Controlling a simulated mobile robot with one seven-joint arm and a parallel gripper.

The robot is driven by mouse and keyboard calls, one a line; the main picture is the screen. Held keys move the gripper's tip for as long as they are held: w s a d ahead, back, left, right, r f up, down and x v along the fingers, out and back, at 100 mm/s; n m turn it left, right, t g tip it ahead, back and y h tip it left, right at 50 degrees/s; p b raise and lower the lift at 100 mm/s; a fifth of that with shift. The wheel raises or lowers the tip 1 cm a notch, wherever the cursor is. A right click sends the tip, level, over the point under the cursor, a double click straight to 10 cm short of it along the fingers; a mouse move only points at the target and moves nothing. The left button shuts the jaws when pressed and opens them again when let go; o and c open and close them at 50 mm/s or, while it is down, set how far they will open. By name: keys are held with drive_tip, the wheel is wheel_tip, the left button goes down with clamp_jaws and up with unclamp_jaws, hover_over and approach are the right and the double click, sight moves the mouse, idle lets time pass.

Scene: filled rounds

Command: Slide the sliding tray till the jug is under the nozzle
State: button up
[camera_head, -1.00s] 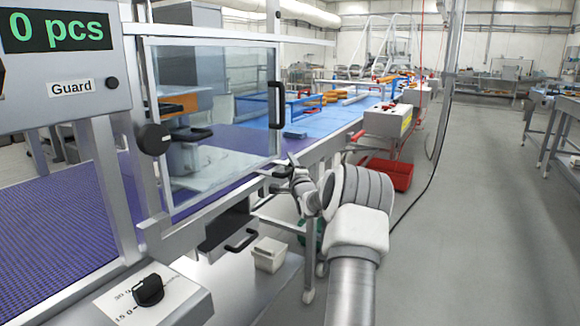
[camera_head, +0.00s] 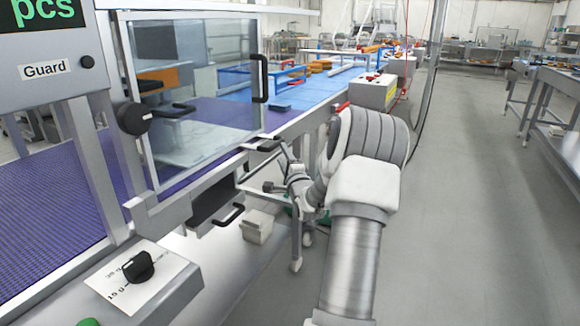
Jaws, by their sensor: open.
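My gripper (camera_head: 270,168) is in the middle of the head view, at the end of my white and grey arm. Its dark fingers are apart, pointing left towards the machine's side, with nothing seen between them. Below and left of it, a dark drawer-like part with a black handle (camera_head: 229,215) sits under the purple belt; I cannot tell whether it is the sliding tray. A small beige container (camera_head: 257,227) stands beside it, below the gripper; I cannot tell whether it is the jug. I cannot make out a nozzle.
A clear guard (camera_head: 205,85) with a black handle stands over the purple belt (camera_head: 45,200). A dial (camera_head: 139,267) is at the lower left, below a display box (camera_head: 50,70). The grey floor (camera_head: 460,230) to the right is largely clear.

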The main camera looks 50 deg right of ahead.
drive_tip(key=r+v, duration=0.1)
drive_tip(key=v, duration=0.5)
drive_tip(key=shift+s+a+f+p, duration=0.15)
drive_tip(key=shift+s+f+p, duration=0.1)
drive_tip(key=shift+f+p, duration=0.2)
